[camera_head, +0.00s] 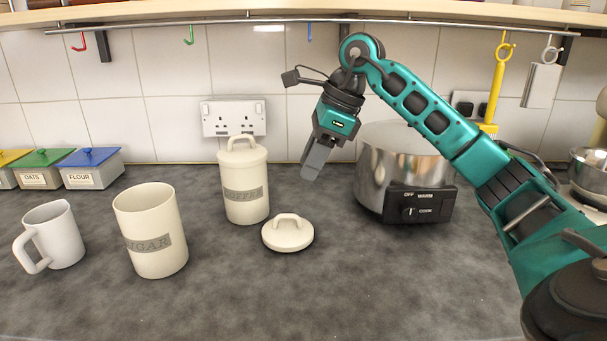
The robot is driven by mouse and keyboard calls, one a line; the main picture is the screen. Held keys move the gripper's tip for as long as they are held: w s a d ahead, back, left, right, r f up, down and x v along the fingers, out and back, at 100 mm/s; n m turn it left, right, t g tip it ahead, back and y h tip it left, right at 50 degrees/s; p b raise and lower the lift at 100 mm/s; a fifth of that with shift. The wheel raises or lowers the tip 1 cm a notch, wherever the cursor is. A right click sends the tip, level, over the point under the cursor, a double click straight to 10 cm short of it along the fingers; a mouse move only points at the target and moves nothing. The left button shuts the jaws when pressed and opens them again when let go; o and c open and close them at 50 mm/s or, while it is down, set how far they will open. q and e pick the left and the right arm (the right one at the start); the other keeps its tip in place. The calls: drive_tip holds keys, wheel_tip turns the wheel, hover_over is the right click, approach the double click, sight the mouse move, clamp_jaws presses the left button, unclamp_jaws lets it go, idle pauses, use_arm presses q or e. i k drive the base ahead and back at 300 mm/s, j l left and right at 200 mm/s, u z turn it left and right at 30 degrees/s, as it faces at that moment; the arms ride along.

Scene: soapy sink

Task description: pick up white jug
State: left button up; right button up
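The white jug (62,237) stands upright on the dark worktop at the far left, with its handle toward the left front. Nothing touches it. My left gripper is not in view.
A cream sugar canister (152,235) without a lid stands right of the jug. Behind are a lidded coffee canister (245,185), a loose lid (288,233) and a metal cooker pot (385,165). Storage boxes (92,175) stand back left. The front worktop (300,300) is clear.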

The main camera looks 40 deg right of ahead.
sight(52, 228)
drive_tip(key=k, duration=1)
